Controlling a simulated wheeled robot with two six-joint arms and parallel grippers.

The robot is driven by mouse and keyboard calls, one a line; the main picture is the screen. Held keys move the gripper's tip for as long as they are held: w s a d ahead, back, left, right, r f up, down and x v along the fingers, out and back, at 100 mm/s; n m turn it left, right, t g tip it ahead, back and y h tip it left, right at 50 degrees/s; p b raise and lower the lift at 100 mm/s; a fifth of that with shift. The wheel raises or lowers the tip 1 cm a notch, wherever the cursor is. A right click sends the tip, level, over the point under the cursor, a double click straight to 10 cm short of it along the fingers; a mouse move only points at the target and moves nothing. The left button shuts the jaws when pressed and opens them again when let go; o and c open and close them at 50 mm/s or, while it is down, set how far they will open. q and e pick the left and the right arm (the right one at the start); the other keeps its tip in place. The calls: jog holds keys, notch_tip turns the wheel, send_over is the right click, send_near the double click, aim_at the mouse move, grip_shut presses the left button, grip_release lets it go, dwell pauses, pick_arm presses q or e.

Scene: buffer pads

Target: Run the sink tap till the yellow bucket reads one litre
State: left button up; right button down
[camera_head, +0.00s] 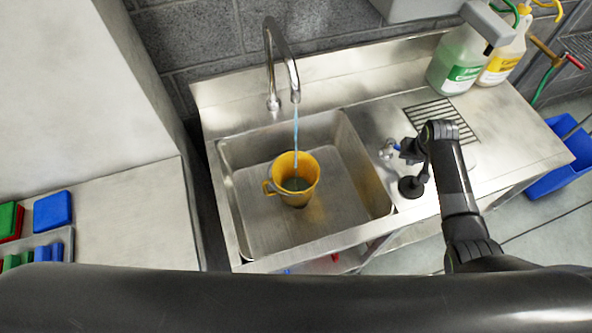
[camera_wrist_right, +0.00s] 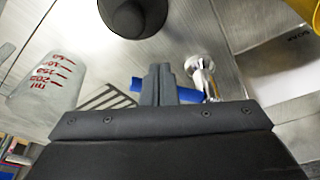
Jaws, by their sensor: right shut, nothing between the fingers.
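The yellow bucket (camera_head: 273,187) stands upright in the steel sink (camera_head: 240,225), its handle to the left. A thin stream of water (camera_head: 296,130) falls from the chrome spout (camera_head: 271,65) into it, and some water shows inside. I see no readable scale on the bucket; its edge shows in the right wrist view (camera_wrist_right: 307,12). The chrome tap valve (camera_wrist_right: 199,68) has a blue lever (camera_wrist_right: 186,95). My right gripper (camera_head: 408,152) is shut and empty at the lever; the fingers (camera_wrist_right: 157,82) overlap it in the wrist view, and I cannot tell whether they touch. My left gripper is out of view.
A black round object (camera_head: 411,187) stands on the counter by my right gripper. A clear beaker with red marks (camera_wrist_right: 50,80) is nearby. A drain grille (camera_head: 440,115) and two bottles (camera_head: 460,62) are behind. Blue and green blocks (camera_head: 52,211) lie far left.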

jog(key=shift+w+d+b, duration=0.3)
jog(key=shift+w+d, duration=0.35)
jog(key=shift+r, duration=0.25)
jog(key=r, duration=0.1)
jog(key=s+a+r+p, duration=0.1)
jog(key=r, duration=0.2)
jog(key=shift+s+a+r, duration=0.25)
jog(key=shift+s+a, duration=0.05)
jog(key=shift+a, duration=0.1)
jog(key=shift+w, duration=0.1)
